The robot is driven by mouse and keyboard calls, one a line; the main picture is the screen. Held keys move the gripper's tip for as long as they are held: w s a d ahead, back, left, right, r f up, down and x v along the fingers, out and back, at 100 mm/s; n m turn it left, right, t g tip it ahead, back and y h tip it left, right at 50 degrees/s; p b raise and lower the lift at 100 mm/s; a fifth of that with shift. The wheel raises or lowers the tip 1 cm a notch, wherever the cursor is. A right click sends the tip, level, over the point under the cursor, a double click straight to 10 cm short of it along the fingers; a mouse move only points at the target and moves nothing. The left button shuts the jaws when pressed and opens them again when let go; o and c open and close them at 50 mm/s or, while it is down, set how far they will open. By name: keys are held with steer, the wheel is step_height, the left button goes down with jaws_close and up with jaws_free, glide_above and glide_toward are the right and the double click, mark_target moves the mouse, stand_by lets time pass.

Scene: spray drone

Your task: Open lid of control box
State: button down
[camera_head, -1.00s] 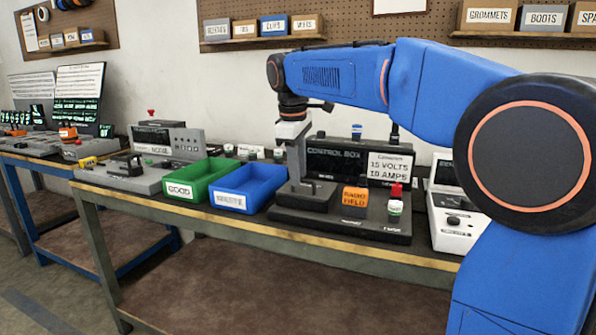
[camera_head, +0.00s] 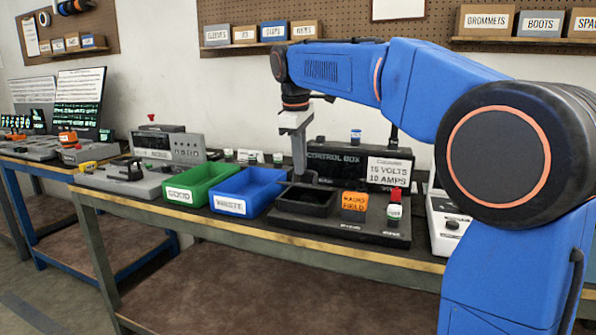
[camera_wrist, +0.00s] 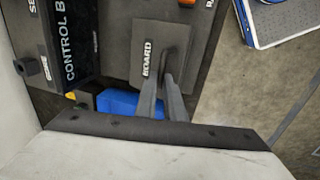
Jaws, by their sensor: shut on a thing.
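The black control box (camera_head: 335,161) stands on the bench, its name on the upright back panel. In the head view, a dark, open-looking compartment (camera_head: 305,203) shows in its base. In the wrist view, a square dark lid marked BOARD (camera_wrist: 143,72) has a handle (camera_wrist: 180,38) on its face. My gripper (camera_wrist: 165,78) is shut on this handle; in the head view, my gripper (camera_head: 298,172) is above the rear of the compartment. The lid appears raised there, but dark parts blend together and its exact angle cannot be told.
A blue bin (camera_head: 249,190) and a green bin (camera_head: 196,181) stand left of the box. A white device (camera_head: 448,228) is farther right.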

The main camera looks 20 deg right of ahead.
mark_target(318, 146)
steer(key=w+d, duration=0.3)
steer(key=w, duration=0.1)
steer(key=w+d, duration=0.3)
steer(key=w, duration=0.1)
steer(key=w+d+r, duration=0.1)
steer(key=w+d, duration=0.2)
steer(key=w, duration=0.1)
steer(key=shift+w+r, duration=0.1)
steer(key=shift+w, duration=0.15)
steer(key=shift+w+d, duration=0.1)
steer(key=shift+d, duration=0.05)
stand_by(0.5)
steer(key=c, duration=1.8)
jaws_free()
steer(key=shift+w+d+f, duration=0.1)
steer(key=shift+f, duration=0.15)
steer(key=shift+c, duration=0.2)
